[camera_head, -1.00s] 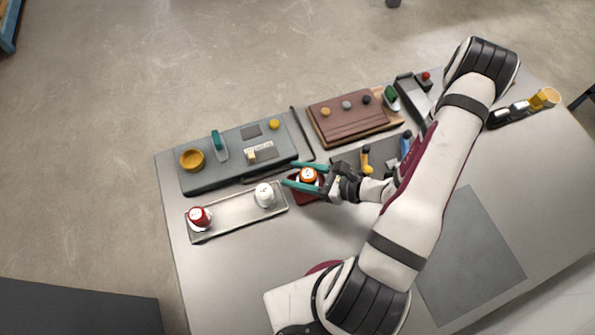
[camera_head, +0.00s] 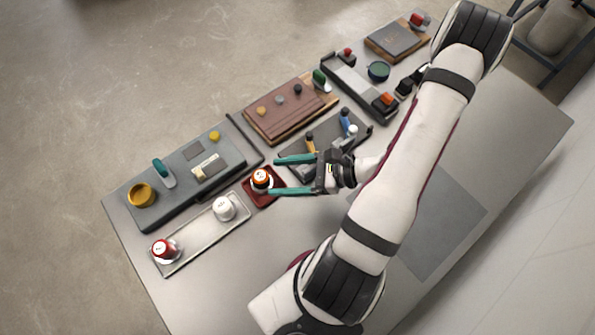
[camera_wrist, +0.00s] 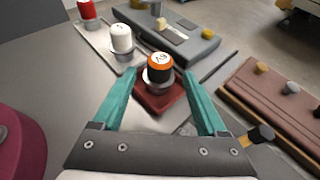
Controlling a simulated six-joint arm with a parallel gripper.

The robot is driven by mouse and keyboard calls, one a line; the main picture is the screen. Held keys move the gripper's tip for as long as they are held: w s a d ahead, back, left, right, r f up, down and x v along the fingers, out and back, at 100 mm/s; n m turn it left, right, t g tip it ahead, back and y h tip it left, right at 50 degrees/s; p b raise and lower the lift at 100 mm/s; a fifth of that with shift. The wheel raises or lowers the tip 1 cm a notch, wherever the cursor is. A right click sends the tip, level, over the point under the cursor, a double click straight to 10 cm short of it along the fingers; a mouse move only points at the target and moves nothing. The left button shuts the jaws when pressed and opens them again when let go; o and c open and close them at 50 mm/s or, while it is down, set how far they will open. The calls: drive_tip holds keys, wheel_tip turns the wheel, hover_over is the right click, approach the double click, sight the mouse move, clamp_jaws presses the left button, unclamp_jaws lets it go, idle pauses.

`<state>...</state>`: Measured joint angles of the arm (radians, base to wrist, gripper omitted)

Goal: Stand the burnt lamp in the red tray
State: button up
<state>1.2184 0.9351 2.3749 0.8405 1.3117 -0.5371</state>
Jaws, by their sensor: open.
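A small lamp (camera_head: 261,178) with an orange band, a dark lower body and a pale marked top stands upright in the red tray (camera_head: 265,199). In the wrist view the lamp (camera_wrist: 159,66) sits on a grey round base within the red tray (camera_wrist: 160,101). It appears to be the burnt lamp, though I cannot confirm a burn. My gripper (camera_head: 273,176) is open and empty, its teal fingers just right of the lamp in the head view. In the wrist view, the lamp shows beyond and between the fingertips, apparently clear of both.
A metal tray (camera_head: 205,238) left of the red tray holds a red lamp (camera_head: 163,249) and a white lamp (camera_head: 224,208). A grey panel (camera_head: 185,197) lies behind it, with a brown board (camera_head: 288,112) further right. A dark tool holder (camera_head: 326,140) stands near my gripper. The front tabletop is clear.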

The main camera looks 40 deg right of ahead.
drive_tip(key=v, duration=0.3)
drive_tip(key=shift+s+d+r, duration=0.15)
drive_tip(key=shift+s, duration=0.05)
drive_tip(key=s+a+r+n+g+h, duration=0.4)
drive_tip(key=a+r+n+g, duration=0.1)
drive_tip(key=n, duration=0.5)
drive_tip(key=s+a+r+n+g+h, duration=0.3)
drive_tip(key=a+r+n+g, duration=0.1)
drive_tip(key=a+r+n, duration=0.4)
wheel_tip(320, 180, up, 3)
drive_tip(key=n, duration=0.3)
drive_tip(key=shift+s+a+f+g+h, duration=0.15)
drive_tip(key=shift+s+a+g+h, duration=0.2)
drive_tip(key=shift+s+g+h, duration=0.05)
